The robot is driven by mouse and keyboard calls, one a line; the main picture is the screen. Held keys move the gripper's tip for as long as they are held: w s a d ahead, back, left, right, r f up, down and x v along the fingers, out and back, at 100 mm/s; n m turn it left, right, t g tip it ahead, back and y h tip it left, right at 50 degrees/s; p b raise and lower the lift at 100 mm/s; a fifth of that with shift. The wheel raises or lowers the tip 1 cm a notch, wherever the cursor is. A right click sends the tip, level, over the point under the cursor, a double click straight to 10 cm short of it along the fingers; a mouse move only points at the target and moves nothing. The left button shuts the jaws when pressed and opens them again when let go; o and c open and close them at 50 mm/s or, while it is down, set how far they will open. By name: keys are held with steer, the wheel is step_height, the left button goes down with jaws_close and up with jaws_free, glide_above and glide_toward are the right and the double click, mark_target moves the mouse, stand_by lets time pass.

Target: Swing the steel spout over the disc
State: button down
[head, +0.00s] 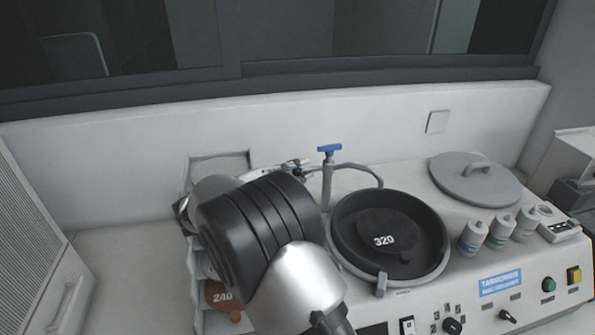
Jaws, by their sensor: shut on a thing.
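The steel spout (365,169) is a thin curved tube by the post with the blue tap handle (329,149). Its visible right end bends down near the back rim of the black bowl (335,232). The dark disc marked 320 (405,236) lies in the bowl. My gripper (298,167) is small in view, just left of the post and partly hidden behind my own arm. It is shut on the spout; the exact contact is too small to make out.
A grey lid with a handle (475,178) lies right of the bowl. Several small bottles (499,230) stand in front of it. A rack with a brown disc marked 240 (222,296) is partly behind my arm. Buttons and knobs line the front panel (500,306).

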steer(key=c, duration=1.5)
jaws_free()
steer(key=shift+o, duration=0.2)
steer(key=v, duration=1.2)
steer(key=shift+w, duration=0.1)
steer(key=shift+c, duration=0.3)
